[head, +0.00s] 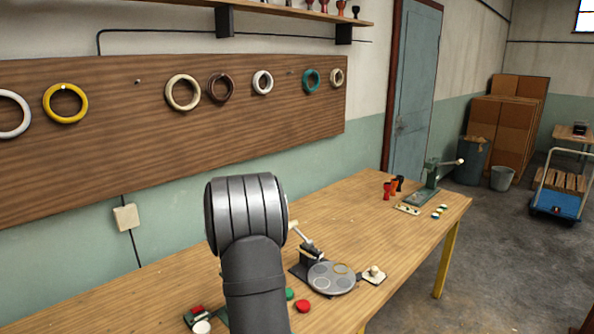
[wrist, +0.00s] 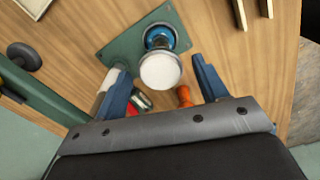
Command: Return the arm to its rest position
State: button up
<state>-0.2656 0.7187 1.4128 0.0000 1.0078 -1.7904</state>
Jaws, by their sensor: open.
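My arm (head: 247,240) rises in the middle foreground of the head view, and its gripper is hidden there. In the wrist view my gripper (wrist: 158,70) is open, with two blue-grey fingers apart. A blue piece with a round white top (wrist: 160,70) stands on a green plate (wrist: 125,48), showing between and beyond the fingers. I cannot tell its distance from them. An orange piece (wrist: 184,96) shows near the right finger. Small red and green parts (wrist: 138,102) are partly hidden near the left finger.
The wooden table (head: 345,215) carries a round grey plate (head: 332,285), a red disc (head: 303,306), small goblet drums (head: 388,190) and a green press (head: 425,188). A board with rings (head: 183,92) hangs behind. The table's middle has bare room.

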jog(key=shift+r, duration=0.65)
jog(key=shift+f, duration=0.15)
